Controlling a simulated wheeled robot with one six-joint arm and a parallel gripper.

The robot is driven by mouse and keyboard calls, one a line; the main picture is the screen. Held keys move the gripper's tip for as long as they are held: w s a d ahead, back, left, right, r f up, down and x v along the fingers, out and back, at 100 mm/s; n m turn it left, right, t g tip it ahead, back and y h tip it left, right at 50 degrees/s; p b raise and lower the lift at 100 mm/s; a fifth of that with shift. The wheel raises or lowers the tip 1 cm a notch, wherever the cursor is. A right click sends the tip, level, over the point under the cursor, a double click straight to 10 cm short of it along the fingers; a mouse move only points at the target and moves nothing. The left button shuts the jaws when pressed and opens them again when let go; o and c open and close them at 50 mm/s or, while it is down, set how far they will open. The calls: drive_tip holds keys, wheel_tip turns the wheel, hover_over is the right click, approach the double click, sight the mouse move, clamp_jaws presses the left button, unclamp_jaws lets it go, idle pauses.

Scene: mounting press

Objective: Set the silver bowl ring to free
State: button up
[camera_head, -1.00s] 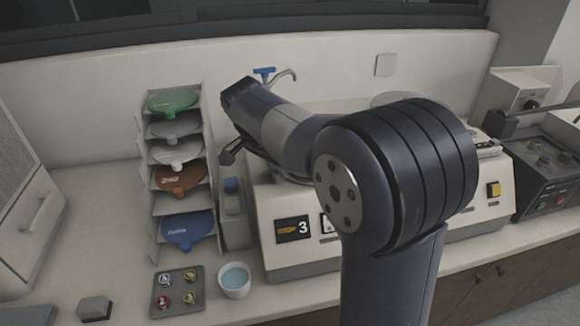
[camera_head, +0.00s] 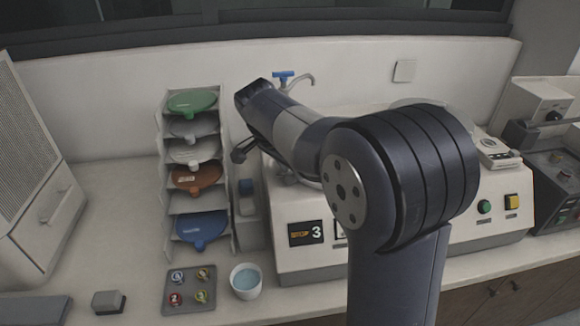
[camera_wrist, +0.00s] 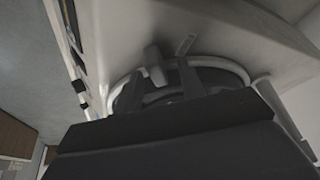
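In the wrist view, a round bowl with a silver ring (camera_wrist: 238,68) sits in the pale top of the machine. In the head view my gripper (camera_head: 241,151) is over the left end of the white machine (camera_head: 285,262), whose display (camera_head: 306,232) reads "STOP 3". My arm hides most of the machine's top there.
Left of the machine stands a rack with coloured discs (camera_head: 200,225). In front are a tray of small round pieces (camera_head: 190,303) and a white cup of blue liquid (camera_head: 245,292). A blue-handled tap (camera_head: 284,76) rises behind my arm.

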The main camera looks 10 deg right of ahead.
drive_tip(key=v, duration=1)
drive_tip(key=shift+a+r, duration=0.2)
drive_tip(key=shift+r, duration=0.15)
drive_tip(key=shift+s+f, duration=0.1)
drive_tip(key=shift+s, duration=0.05)
drive_tip(key=x, duration=1.1)
drive_tip(key=shift+d, duration=0.1)
drive_tip(key=shift+s+d+n, duration=0.35)
drive_tip(key=shift+s+n, duration=0.05)
drive_tip(key=shift+r, duration=0.2)
